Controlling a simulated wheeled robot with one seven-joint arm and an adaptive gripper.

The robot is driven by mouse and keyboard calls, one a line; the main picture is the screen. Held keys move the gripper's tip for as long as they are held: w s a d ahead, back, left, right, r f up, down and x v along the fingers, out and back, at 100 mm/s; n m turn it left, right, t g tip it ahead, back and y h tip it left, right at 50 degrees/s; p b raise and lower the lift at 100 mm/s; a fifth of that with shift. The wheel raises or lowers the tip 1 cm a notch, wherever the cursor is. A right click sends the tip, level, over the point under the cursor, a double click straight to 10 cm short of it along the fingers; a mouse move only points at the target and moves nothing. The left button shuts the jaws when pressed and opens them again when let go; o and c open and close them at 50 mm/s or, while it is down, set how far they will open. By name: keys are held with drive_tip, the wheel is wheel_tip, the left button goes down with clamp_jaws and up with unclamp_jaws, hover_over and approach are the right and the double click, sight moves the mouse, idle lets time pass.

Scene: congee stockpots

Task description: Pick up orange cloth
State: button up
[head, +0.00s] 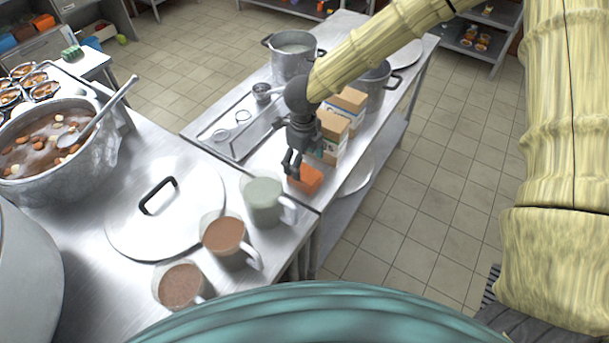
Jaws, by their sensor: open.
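The orange cloth (308,178) is a small orange block-like piece on the metal counter. It lies near the counter's near right edge, beside the cardboard boxes. My gripper and wrist hide a little of the cloth's upper left.
Cardboard boxes (334,135) stand just behind the cloth. A mug of green liquid (264,200) and mugs of brown liquid (226,236) stand in front. A large lid (165,215) lies left. Stockpots (293,62) stand farther back. A tray (217,137) is left of my gripper.

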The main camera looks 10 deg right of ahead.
sight(304, 171)
drive_tip(key=shift+s+f, duration=0.15)
drive_tip(key=shift+f, duration=0.3)
drive_tip(key=shift+s+d+f+p, duration=0.1)
drive_tip(key=shift+f+p, duration=0.7)
drive_tip(key=shift+f, duration=1.3)
drive_tip(key=shift+c, duration=0.2)
drive_tip(key=c, duration=1.1)
drive_tip(key=shift+o, duration=0.2)
drive_tip(key=shift+r, duration=0.1)
wheel_tip(304, 171, up, 10)
drive_tip(key=shift+f+b, duration=0.1)
drive_tip(key=shift+b, duration=0.9)
